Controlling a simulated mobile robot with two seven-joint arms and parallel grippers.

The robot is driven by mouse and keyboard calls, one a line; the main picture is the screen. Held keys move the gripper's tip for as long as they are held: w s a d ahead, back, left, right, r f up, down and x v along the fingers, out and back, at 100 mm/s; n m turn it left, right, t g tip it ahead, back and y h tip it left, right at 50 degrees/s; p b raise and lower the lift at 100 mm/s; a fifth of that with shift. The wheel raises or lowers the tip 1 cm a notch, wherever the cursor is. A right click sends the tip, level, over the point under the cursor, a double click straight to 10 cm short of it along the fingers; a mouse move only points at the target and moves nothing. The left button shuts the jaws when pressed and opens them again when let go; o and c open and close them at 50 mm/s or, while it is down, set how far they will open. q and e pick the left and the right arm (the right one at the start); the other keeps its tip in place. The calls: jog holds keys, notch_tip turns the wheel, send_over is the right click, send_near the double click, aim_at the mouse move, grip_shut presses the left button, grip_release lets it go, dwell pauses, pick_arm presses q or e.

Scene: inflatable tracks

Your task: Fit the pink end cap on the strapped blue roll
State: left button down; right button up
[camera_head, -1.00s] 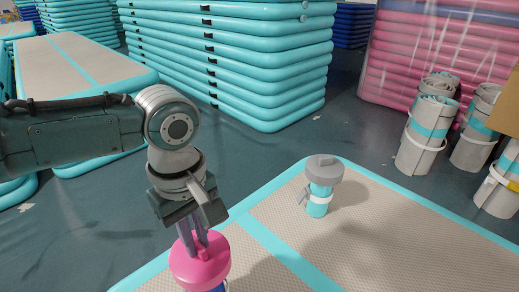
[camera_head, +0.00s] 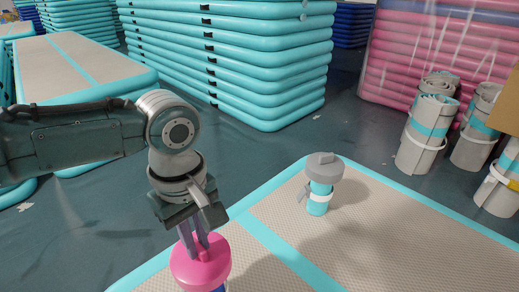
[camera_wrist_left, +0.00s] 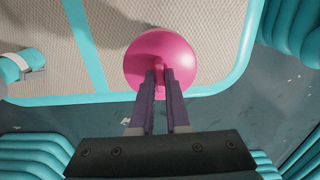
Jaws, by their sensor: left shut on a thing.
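The pink end cap (camera_head: 199,266) is a round disc with a small knob on top, low in the head view. My left gripper (camera_head: 202,252) points down and is shut on the cap's knob. The left wrist view also shows the cap (camera_wrist_left: 161,58) and the gripper's fingers (camera_wrist_left: 160,78) pressed together on it. The blue roll (camera_head: 222,288) shows only as a sliver under the cap at the bottom edge. The cap hides its top, so I cannot tell how well the cap is seated. My right gripper is not in view.
A turquoise roll (camera_head: 318,199) with a grey cap (camera_head: 325,167) and a white strap stands on the beige mat (camera_head: 400,247), to the right. Strapped grey rolls (camera_head: 427,135) stand on the floor at right. Stacked turquoise mats (camera_head: 240,60) rise behind.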

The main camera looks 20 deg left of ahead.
aim_at(197, 245)
pick_arm(q)
jog(key=shift+f+b, duration=0.7)
jog(key=shift+f, duration=0.55)
jog(key=c, duration=0.8)
grip_release()
notch_tip(197, 245, up, 7)
jog(key=p, duration=0.8)
